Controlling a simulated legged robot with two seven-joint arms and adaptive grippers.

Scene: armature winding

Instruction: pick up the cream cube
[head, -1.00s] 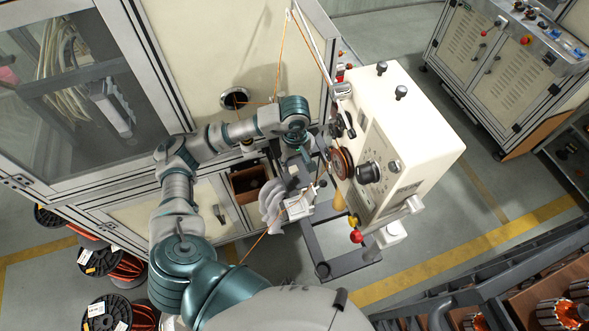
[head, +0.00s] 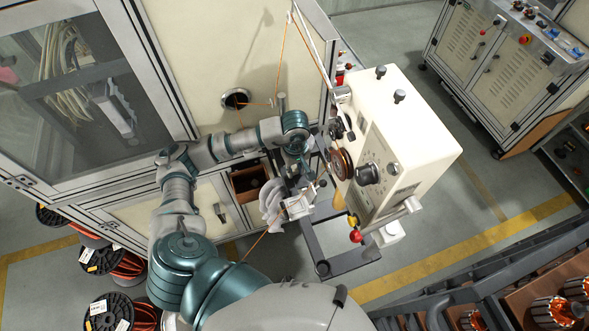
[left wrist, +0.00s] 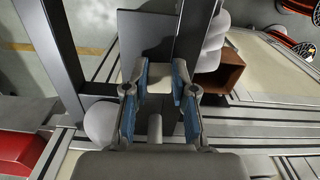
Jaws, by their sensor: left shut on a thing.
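My left gripper (left wrist: 158,82) shows in the left wrist view with its two blue-padded fingers on either side of a small pale piece, which I take to be the cream cube (left wrist: 158,77). In the head view my left gripper (head: 305,172) is beside the front of the cream winding machine (head: 415,145), above a dark metal frame. The cube cannot be made out there. My right gripper is in neither view.
A brown open box (head: 246,183) and pale rounded shapes (head: 271,203) are close to the left gripper. A large cabinet (head: 215,50) stands behind my arm. Wire spools (head: 103,312) lie at lower left. A rack with armatures (head: 550,312) is at lower right.

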